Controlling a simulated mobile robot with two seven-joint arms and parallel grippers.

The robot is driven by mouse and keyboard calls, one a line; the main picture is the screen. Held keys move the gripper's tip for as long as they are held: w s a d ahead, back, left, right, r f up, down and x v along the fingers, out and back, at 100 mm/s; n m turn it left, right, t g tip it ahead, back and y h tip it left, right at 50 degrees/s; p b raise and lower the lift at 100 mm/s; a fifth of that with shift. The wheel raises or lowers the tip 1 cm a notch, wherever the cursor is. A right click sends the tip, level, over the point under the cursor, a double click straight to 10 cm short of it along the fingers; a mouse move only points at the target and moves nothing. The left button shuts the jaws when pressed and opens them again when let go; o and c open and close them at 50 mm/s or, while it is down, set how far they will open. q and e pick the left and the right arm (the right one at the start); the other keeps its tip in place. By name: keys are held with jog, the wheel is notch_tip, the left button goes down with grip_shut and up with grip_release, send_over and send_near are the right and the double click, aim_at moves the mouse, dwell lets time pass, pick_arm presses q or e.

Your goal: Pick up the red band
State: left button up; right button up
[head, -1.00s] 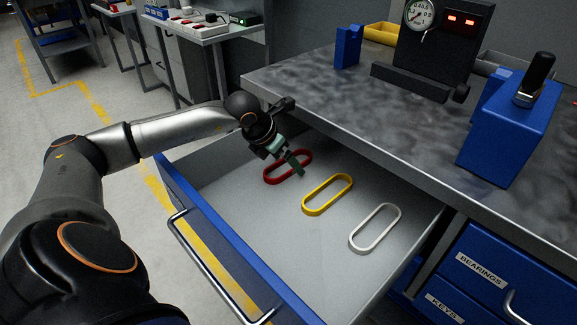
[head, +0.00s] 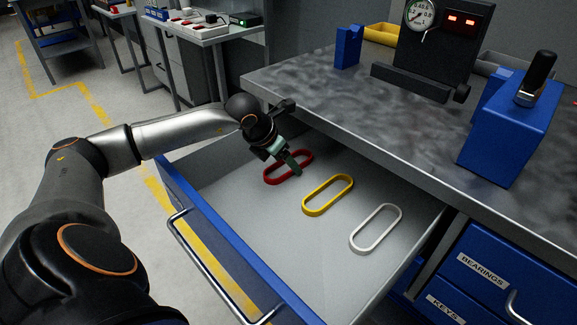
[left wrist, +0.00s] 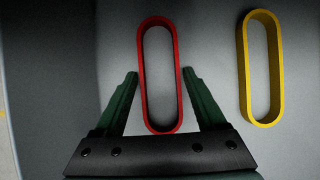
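The red band (head: 273,176) is an upright-walled oval ring on the floor of the open drawer (head: 235,215), partly hidden by my gripper in the head view. My left gripper (head: 292,165) is over it, pointing down into the drawer. In the left wrist view the red band (left wrist: 142,75) lies between the two spread green fingers of the left gripper (left wrist: 160,75), with a gap on each side. The gripper is open and holds nothing. My right gripper is not in view.
A yellow band (head: 308,209) and a white band (head: 355,246) lie in the drawer to the right of the red one. The grey worktop (head: 350,105) overhangs the drawer's back. A blue block (head: 505,135) with a black handle stands on it.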

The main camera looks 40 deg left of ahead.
pick_arm(q)
jog(key=c, duration=1)
jog(key=shift+o, duration=0.2)
